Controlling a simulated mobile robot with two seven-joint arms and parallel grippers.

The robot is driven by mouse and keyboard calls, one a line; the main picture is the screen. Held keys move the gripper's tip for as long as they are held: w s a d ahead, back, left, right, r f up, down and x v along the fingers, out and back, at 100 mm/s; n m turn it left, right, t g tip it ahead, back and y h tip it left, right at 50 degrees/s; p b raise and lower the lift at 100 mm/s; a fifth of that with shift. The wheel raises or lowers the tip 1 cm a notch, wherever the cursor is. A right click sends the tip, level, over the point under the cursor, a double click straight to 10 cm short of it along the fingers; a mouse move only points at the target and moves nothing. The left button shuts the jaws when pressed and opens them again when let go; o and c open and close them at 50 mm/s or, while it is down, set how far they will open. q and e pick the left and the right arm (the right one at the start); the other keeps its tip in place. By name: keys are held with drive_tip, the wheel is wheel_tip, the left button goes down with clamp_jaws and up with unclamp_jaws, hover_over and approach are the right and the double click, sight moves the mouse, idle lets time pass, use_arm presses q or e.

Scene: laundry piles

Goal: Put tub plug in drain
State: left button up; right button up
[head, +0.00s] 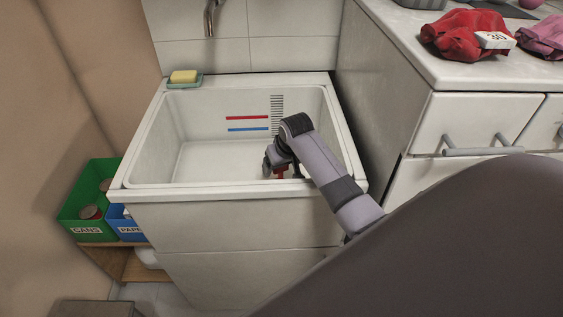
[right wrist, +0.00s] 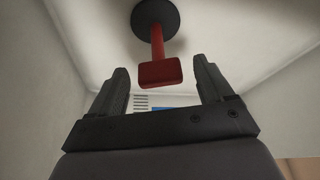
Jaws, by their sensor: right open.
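The white tub (head: 148,192) stands in the middle of the head view. My right gripper (head: 280,170) reaches down into it from the right, near the front wall. The tub plug shows in the right wrist view as a dark round disc (right wrist: 155,14) with a red stem and a red block handle (right wrist: 160,73). The handle appears between my open fingertips, with a gap on both sides. In the head view only a bit of red shows beside the gripper. The drain is not visible. My left gripper is out of view.
Yellow sponge (head: 184,76) lies on the tub's back left corner, with a faucet (head: 210,18) above. A counter (head: 400,50) with red cloth (head: 465,35) stands on the right. Green (head: 85,215) and blue (head: 122,225) bins stand at left.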

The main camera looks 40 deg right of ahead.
wheel_tip(320, 180, up, 20)
drive_tip(key=p, duration=0.1)
idle(0.4)
